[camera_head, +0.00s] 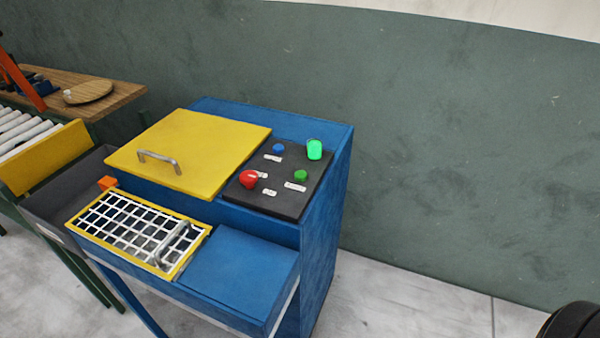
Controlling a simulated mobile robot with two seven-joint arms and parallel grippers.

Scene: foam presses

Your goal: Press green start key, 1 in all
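A dark control panel (276,205) sits on top of the blue press (325,235), at its right side. A small round green key (301,176) is on the panel's right half, with a white label (295,187) just below it. The label's text is too small to read. A taller, bright green cylinder (314,149), which looks like a lit lamp, stands behind the key. A blue button (278,148) is at the panel's back, and a large red knob (249,179) is at its front left. Neither of my grippers is in view.
A yellow lid (205,140) with a metal handle lies closed left of the panel. A yellow-framed white grid (130,222) is in front. A grey bin (65,190), roller conveyor (18,132) and wooden table (120,95) stand left.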

